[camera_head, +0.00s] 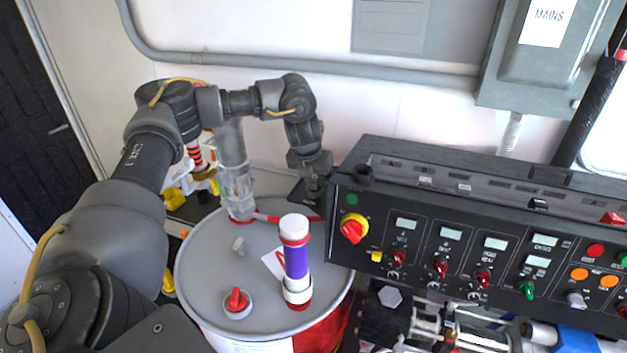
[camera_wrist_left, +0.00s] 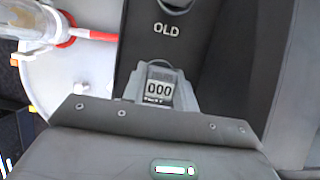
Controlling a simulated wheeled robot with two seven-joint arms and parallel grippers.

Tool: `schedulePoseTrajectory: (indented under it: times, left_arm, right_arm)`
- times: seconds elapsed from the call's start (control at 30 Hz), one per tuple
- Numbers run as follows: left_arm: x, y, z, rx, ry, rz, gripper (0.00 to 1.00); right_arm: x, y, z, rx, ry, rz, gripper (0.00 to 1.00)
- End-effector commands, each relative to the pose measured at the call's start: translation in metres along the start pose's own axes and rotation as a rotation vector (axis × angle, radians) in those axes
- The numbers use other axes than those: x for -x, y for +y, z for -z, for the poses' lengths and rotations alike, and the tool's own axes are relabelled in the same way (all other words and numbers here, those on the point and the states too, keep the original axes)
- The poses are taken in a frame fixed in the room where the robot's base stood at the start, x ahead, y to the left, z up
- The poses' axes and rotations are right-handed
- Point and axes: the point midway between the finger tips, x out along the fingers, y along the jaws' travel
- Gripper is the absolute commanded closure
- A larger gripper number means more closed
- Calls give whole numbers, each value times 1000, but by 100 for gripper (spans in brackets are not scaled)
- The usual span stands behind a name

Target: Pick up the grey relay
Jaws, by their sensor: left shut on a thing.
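The grey relay (camera_wrist_left: 160,88), a small block with a white label reading "000", is at the middle of the left wrist view. It is partly hidden behind my gripper's dark housing. It is over a dark surface marked "OLD" (camera_wrist_left: 166,29); I cannot tell whether it touches that surface. My left gripper (camera_head: 312,190) is shut on the relay, reaching down beside the left end of the control panel. The relay is too small and hidden to make out in the head view. My right gripper is not in view.
A grey-topped drum (camera_head: 205,265) stands in front, bearing a purple-and-white cylinder (camera_head: 296,262), a red-capped fitting (camera_head: 237,300) and a clear tube (camera_head: 238,192). The black control panel (camera_head: 460,225) with knobs and displays stands close on the right. A pipe (camera_head: 300,62) runs along the wall behind.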

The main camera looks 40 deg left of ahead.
Motion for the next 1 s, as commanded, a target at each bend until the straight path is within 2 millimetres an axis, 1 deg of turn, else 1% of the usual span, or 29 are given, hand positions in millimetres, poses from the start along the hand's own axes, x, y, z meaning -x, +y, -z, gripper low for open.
schedulePoseTrajectory:
  times: [0.17,0.27,0.3,0.37,0.4,0.47,0.6,0.8,1.0]
  left_arm:
    - [9,-1,-5,1,-3,2,94]
    - [20,-1,-10,0,-5,3,94]
    - [27,-1,-12,0,-6,3,94]
    - [42,3,-8,-3,-8,4,94]
    - [53,5,-4,-2,-9,4,94]
    - [71,8,-2,-4,-10,2,94]
    - [103,16,8,-3,-9,1,94]
    - [133,29,38,-2,-7,2,94]
    - [154,38,59,-1,-4,1,94]
  right_arm:
    - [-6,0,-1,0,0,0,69]
    - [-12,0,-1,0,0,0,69]
    - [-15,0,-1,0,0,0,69]
    - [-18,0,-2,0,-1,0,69]
    - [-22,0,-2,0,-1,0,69]
    - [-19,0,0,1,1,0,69]
    - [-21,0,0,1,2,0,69]
    - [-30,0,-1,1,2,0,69]
    - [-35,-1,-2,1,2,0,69]
